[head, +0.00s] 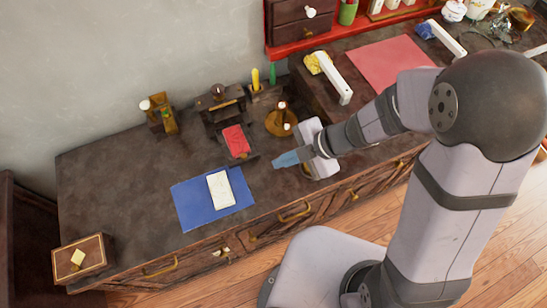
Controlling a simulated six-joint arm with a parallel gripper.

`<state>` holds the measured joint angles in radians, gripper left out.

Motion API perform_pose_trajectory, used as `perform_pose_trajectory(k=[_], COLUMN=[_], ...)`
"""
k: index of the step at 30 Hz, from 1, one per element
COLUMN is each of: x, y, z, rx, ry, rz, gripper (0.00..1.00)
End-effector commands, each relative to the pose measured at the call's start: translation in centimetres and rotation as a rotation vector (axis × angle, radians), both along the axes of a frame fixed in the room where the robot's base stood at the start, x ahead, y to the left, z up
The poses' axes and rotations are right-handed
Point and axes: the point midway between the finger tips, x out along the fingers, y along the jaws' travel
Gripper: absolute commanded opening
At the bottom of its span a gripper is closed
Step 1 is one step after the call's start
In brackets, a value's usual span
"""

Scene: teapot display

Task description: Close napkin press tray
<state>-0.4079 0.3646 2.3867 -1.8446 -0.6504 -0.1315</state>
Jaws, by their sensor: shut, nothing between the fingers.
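A dark wooden press (222,108) stands on the counter near the wall. A folded red napkin (236,140) lies in front of it, on what looks like the press's dark tray (251,155), which sticks out toward the front of the counter. The tray is small and mostly covered by the napkin. My gripper (277,162) has blue fingertips, is shut and empty, and points left. It is to the right of the tray and apart from it in the picture. Its height over the counter is hard to tell.
A blue mat (187,204) with a white folded cloth (220,190) lies to the left of my gripper. A round brown stand (281,124) is behind it. A wooden box (82,258) sits at the front left corner.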

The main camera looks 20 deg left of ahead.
Motion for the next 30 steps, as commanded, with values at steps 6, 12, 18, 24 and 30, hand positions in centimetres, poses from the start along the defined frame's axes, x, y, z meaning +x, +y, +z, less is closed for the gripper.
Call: perform_pose_trajectory(k=[6,12,18,24,30], x=[-0.4,-0.7,-0.4,0.7,1.1], y=[1.8,4.0,6.2,8.1,8.8], z=[-2.8,-5.8,-7.2,-7.1,-7.2], rx=[-0.002,-0.003,-0.001,-0.001,-0.001], ry=[0.003,0.003,-0.001,-0.001,0.000], rz=[0.003,0.001,0.000,0.000,-0.002], gripper=[0.00,0.00,0.00,0.00,0.00])
